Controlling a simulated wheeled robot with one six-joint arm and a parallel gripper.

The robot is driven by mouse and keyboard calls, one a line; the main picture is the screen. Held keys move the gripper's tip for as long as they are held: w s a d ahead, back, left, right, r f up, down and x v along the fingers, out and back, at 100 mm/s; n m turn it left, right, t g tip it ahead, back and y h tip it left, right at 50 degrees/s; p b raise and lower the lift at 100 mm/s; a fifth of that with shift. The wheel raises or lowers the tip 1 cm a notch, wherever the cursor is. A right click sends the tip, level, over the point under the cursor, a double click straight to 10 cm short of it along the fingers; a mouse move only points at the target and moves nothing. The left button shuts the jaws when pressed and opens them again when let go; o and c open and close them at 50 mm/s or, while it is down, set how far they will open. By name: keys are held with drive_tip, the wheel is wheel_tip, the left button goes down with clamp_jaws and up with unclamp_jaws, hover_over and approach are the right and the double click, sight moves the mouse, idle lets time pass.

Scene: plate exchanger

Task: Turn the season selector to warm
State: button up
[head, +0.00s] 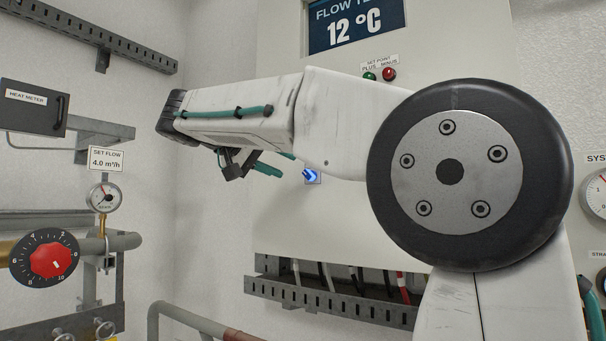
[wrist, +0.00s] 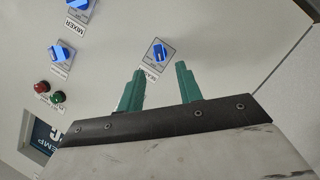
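The season selector is a blue knob (wrist: 159,52) on a small grey label plate on the pale panel. Its label is only partly legible. In the wrist view it shows just beyond the gap between my fingertips. A blue knob (head: 310,175), apparently the same one, shows in the head view with its grip slanted; the setting is too small to read. My gripper (wrist: 160,67) is open, its two green fingers apart with nothing between them. In the head view my gripper (head: 252,169) is left of the knob and appears apart from it.
In the wrist view, another blue knob (wrist: 63,52) and a mixer knob (wrist: 77,4) sit left, with red (wrist: 42,87) and green (wrist: 58,96) buttons nearby. A slotted cable duct (head: 330,303) runs below the panel. A red dial (head: 50,260) and pipework stand at left.

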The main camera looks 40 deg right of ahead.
sight(305, 174)
drive_tip(key=x, duration=0.7)
drive_tip(key=shift+d, duration=0.25)
clamp_jaws()
